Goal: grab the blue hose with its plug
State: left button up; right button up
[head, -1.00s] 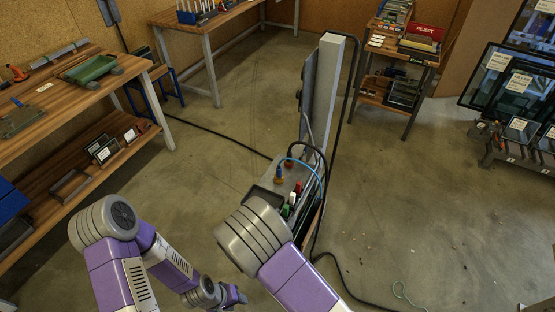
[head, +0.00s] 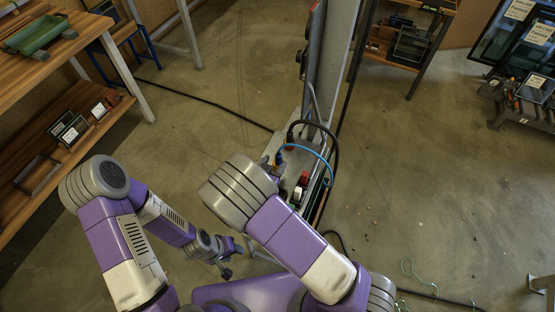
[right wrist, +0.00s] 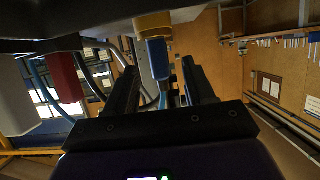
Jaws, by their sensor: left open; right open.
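The blue hose (head: 312,150) arches over the top of the grey cart (head: 268,150) beside the upright post. Its plug end (head: 277,160) points down at the left, partly hidden by my right arm. In the right wrist view the plug (right wrist: 158,58) shows as a blue body with a yellow collar. My right gripper (right wrist: 158,72) is open, with its black fingers on either side of the plug; I cannot tell if they touch it. My left gripper (head: 226,271) is open and empty, low in front of the cart.
A black hose (head: 334,140) arches close to the blue one. The grey post (head: 330,65) rises behind. A wooden workbench (head: 75,60) is at the left; the floor between is mostly clear.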

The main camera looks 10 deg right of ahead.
aim_at(280, 155)
jog(key=shift+w+d+f, duration=0.2)
jog(key=shift+w+d, duration=0.15)
jog(key=shift+d, duration=0.05)
jog(key=b+x, duration=0.3)
jog(key=x, duration=0.2)
jog(key=shift+w, duration=0.2)
grip_shut()
jog(key=shift+r, duration=0.1)
